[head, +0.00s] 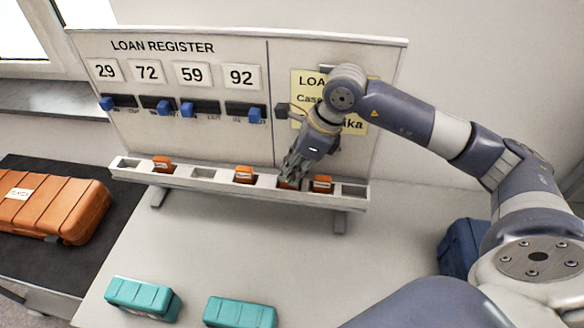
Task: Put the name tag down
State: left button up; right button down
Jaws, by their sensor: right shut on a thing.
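My right gripper (293,174) points down into the slotted rack (264,188) at the foot of the loan register board. It is shut on an orange name tag (284,185), which is at one of the rack's slots and mostly hidden by the fingers. I cannot tell whether the tag rests on the slot's bottom. Other orange tags stand in the rack: one at the left (162,164), one in the middle (243,174) and one just right of my gripper (322,183). My left gripper is not in view.
The register board (190,128) has numbers and blue sliders (188,109). My arm partly covers a yellow card (302,84). Teal cases (143,297) (240,312) lie in front, an orange case (50,205) left, a dark blue case (460,246) right. The middle table (240,240) is clear.

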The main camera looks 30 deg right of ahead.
jog(key=shift+f, duration=0.15)
jog(key=c, duration=1.6)
grip_release()
jog(key=shift+r, duration=0.2)
jog(key=shift+r, duration=0.15)
jog(key=b+v, duration=0.2)
jog(key=v, duration=0.9)
jog(key=shift+d+r, duration=0.2)
jog(key=shift+r, duration=0.1)
jog(key=shift+s, duration=0.1)
